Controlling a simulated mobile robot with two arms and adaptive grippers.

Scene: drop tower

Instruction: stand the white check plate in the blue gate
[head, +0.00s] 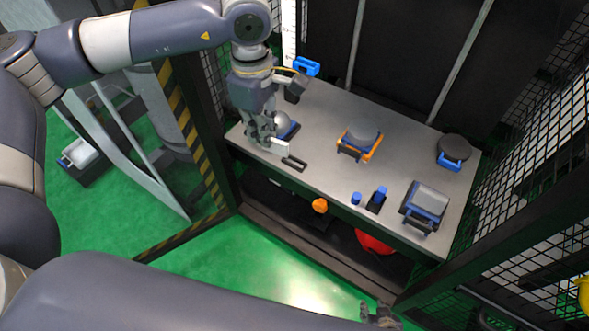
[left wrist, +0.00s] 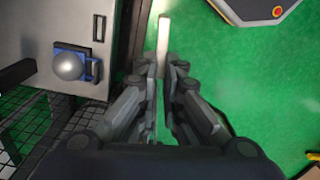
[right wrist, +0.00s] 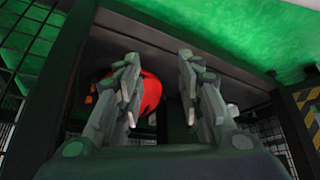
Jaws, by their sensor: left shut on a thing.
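The white check plate (head: 280,147) is held at the fingertips of my left gripper (head: 266,138), above the left front edge of the grey bench. In the left wrist view the plate (left wrist: 164,32) sticks out narrow and edge-on beyond the shut fingers (left wrist: 161,72). A blue hollow frame (head: 306,66), which looks like the gate, sits by the white scale at the back left of the bench, apart from the plate. My right gripper (right wrist: 158,90) is open and empty, low in front of the bench; its fingertips (head: 380,314) show at the bottom of the head view.
On the bench (head: 320,120) are a ball in a blue cradle (head: 289,128), a black slotted piece (head: 294,163), an orange cradle (head: 358,147), a dark disc (head: 454,148), a blue peg (head: 356,198) and a boxy grey-blue unit (head: 425,204). Mesh fencing (head: 520,170) borders the right.

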